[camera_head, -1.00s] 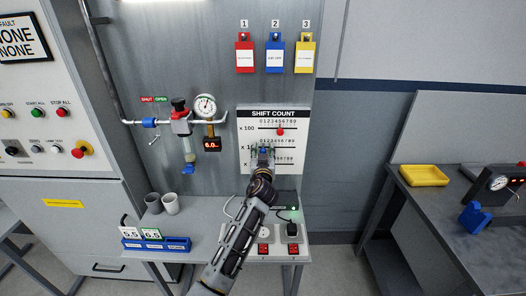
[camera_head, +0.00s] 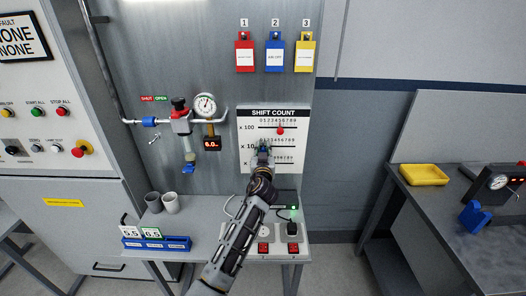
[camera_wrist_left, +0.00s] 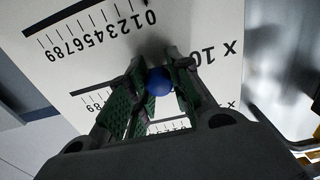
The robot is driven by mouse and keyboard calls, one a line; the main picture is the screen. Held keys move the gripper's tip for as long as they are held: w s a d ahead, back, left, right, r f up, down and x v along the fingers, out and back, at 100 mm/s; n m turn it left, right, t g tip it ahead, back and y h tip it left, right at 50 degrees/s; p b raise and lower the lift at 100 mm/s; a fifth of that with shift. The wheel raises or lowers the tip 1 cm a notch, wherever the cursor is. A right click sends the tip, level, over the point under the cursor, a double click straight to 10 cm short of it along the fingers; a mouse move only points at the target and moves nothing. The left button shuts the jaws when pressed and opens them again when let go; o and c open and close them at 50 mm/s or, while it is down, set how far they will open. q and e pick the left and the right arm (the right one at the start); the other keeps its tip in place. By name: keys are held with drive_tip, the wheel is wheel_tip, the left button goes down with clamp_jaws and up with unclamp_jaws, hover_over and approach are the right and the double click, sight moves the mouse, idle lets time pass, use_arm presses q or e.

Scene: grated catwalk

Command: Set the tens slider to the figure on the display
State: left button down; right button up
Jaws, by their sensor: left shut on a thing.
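The white SHIFT COUNT board (camera_head: 302,140) hangs on the grey wall panel with rows of figures 0 to 9. A red knob (camera_head: 280,131) sits on the x 100 row. My left gripper (camera_head: 264,148) is in front of the x 10 row. In the left wrist view, its fingers (camera_wrist_left: 160,88) are shut on a blue ball knob (camera_wrist_left: 159,80), the tens slider. The fingers hide part of that row, so I cannot read the slider's figure. A small dark display (camera_head: 212,144) under the gauge shows red digits, apparently 6.0. My right gripper is not in view.
Red, blue and yellow tags (camera_head: 275,54) hang above the board. A gauge (camera_head: 205,106) and valve piping are left of it. Below are grey cups (camera_head: 171,204), a blue card stand (camera_head: 156,244) and red switches (camera_head: 264,248). A right-hand bench holds a yellow tray (camera_head: 424,175) and another display (camera_head: 517,180).

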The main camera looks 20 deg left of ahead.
sight(272, 146)
use_arm(q)
drive_tip(key=shift+d, duration=0.1)
drive_tip(key=shift+w+d+f+b, duration=0.1)
drive_tip(key=shift+w+d+b, duration=0.15)
drive_tip(key=shift+d+b, duration=0.55)
drive_tip(key=shift+w+d+b, duration=0.2)
drive_tip(key=shift+d+b, duration=0.5)
drive_tip(key=shift+d, duration=0.05)
drive_tip(key=c, duration=1.3)
unclamp_jaws()
drive_tip(key=shift+o, duration=0.2)
